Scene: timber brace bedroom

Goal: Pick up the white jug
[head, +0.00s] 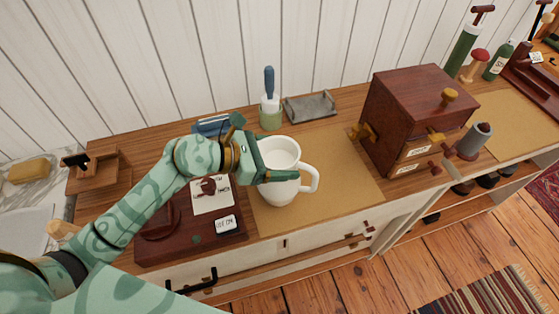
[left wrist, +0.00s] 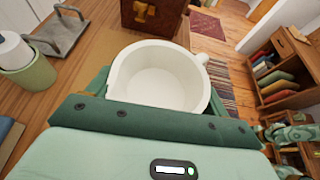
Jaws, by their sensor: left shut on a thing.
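The white jug (head: 282,188) stands upright on a tan mat on the wooden counter, its handle to the right in the head view. In the left wrist view the jug (left wrist: 160,78) is seen from above, open and empty, with its handle at the upper right. My left gripper (head: 276,176) comes in from the left and is shut on the jug's side, below the rim. The left wrist view shows the left gripper (left wrist: 155,115) close against the jug's near side. The fingertips are partly hidden. My right gripper is in neither view.
A dark wooden box with brass knobs (head: 412,115) stands right of the jug. A green holder with a blue-handled brush (head: 270,113) and a grey tray (head: 310,107) are behind. A dark board with cards (head: 160,243) lies left. The tan mat (head: 345,180) has free room.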

